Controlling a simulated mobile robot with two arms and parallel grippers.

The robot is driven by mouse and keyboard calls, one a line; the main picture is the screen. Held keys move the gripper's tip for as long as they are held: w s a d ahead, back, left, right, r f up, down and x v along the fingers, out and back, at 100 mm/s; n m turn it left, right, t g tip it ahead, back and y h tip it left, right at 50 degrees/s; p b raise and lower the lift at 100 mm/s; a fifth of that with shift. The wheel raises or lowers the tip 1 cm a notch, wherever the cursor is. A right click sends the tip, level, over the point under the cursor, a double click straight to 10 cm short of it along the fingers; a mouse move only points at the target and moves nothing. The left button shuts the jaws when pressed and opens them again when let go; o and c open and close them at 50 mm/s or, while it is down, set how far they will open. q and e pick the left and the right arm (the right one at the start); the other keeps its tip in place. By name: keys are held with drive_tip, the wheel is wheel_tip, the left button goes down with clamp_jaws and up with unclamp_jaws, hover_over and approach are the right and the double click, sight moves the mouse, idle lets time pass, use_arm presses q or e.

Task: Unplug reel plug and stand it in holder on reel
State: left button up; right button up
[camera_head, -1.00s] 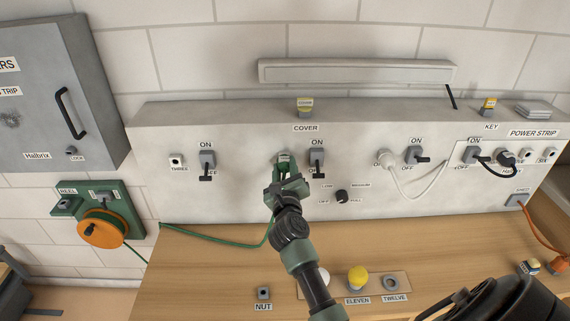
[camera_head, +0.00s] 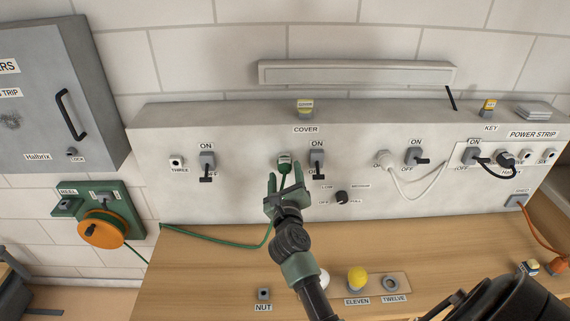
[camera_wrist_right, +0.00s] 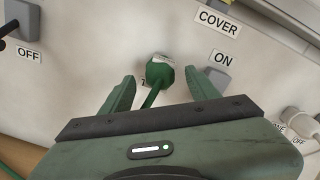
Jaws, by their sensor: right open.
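The green reel plug (camera_head: 285,159) sits in a socket on the grey wall panel, left of the COVER label. It also shows in the right wrist view (camera_wrist_right: 160,74), with its green cable hanging from it. My right gripper (camera_head: 285,174) is open and empty just below the plug, its fingers to either side of the cable and apart from the plug. The orange cable reel (camera_head: 102,231) is on a green board (camera_head: 128,203) at the left. A dark square fitting (camera_head: 66,206) under the REEL label may be the holder. My left gripper is not in view.
Switches flank the plug, the nearest (camera_head: 317,158) close on its right. A white plug (camera_head: 383,157) and cable are further right. The green cable lies along the back of the wooden bench (camera_head: 190,275). A yellow knob (camera_head: 357,277) stands on the bench.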

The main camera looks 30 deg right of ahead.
drive_tip(key=v, duration=0.6)
idle(0.3)
idle(0.4)
